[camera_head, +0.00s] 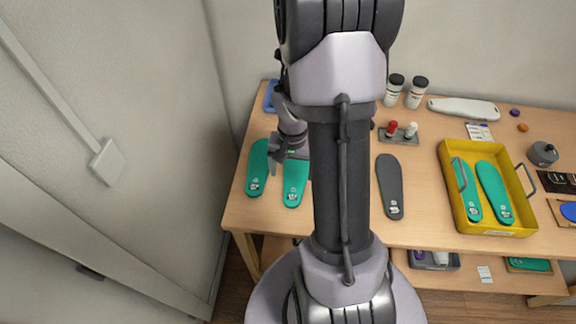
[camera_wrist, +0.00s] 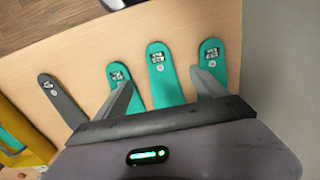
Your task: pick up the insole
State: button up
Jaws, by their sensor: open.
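Three green insoles lie side by side on the wooden table in the wrist view: a right one (camera_wrist: 212,58), a middle one (camera_wrist: 160,72) and a left one (camera_wrist: 117,77). In the head view I see two of them, the leftmost (camera_head: 257,165) and the one beside it (camera_head: 295,184); my arm hides the third. My gripper (camera_head: 279,158) is open and empty. In the wrist view its fingers (camera_wrist: 160,78) stand on either side of the middle green insole. I cannot tell the height gap.
A dark grey insole (camera_head: 390,186) lies right of my arm. A yellow tray (camera_head: 450,195) with two green insoles stands further right. Bottles (camera_head: 415,93) and a small holder stand at the back. A wall (camera_head: 140,130) bounds the table's left side.

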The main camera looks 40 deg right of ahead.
aim_at(293, 195)
notch_tip(293, 195, down, 12)
jog(key=b, duration=0.3)
jog(key=shift+s+d+r, duration=0.1)
jog(key=shift+s+r, duration=0.05)
jog(key=shift+r, duration=0.1)
jog(key=shift+c, duration=0.2)
jog(key=c, duration=1.4)
